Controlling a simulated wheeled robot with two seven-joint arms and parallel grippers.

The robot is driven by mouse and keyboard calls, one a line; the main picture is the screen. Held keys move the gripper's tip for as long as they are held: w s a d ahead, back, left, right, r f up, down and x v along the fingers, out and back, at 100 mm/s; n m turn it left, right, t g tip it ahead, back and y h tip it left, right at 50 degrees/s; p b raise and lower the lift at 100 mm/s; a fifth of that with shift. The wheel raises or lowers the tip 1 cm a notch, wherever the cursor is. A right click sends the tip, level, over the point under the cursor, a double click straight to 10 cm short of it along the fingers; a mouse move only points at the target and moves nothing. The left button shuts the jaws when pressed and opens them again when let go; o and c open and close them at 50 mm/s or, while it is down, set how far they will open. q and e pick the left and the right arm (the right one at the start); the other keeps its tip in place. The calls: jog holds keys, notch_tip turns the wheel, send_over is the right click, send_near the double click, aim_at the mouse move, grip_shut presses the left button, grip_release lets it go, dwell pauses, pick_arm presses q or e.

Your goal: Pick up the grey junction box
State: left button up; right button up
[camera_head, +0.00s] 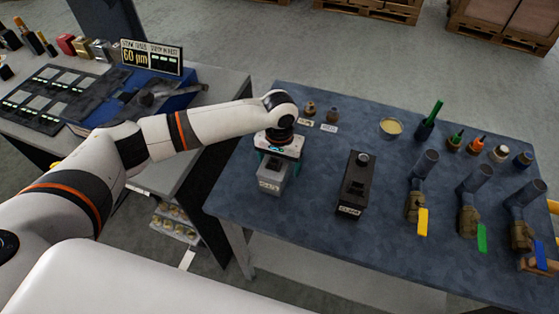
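The grey junction box (272,177) is on or just above the left part of the blue-grey table (310,225), with a small label at its foot. My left gripper (277,153) points down at the top of the box, its white body directly over it. Whether the box touches the table is also unclear. My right gripper is not in view.
A black box (356,182) stands upright to the right. Valves with yellow (422,222), green (482,237) and blue (540,254) handles stand farther right. Small fittings and a yellow dish (391,127) sit behind. A grey bench (175,165) is at left.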

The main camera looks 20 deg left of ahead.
pick_arm(q)
jog(key=c, duration=1.2)
jog(key=shift+r, duration=0.1)
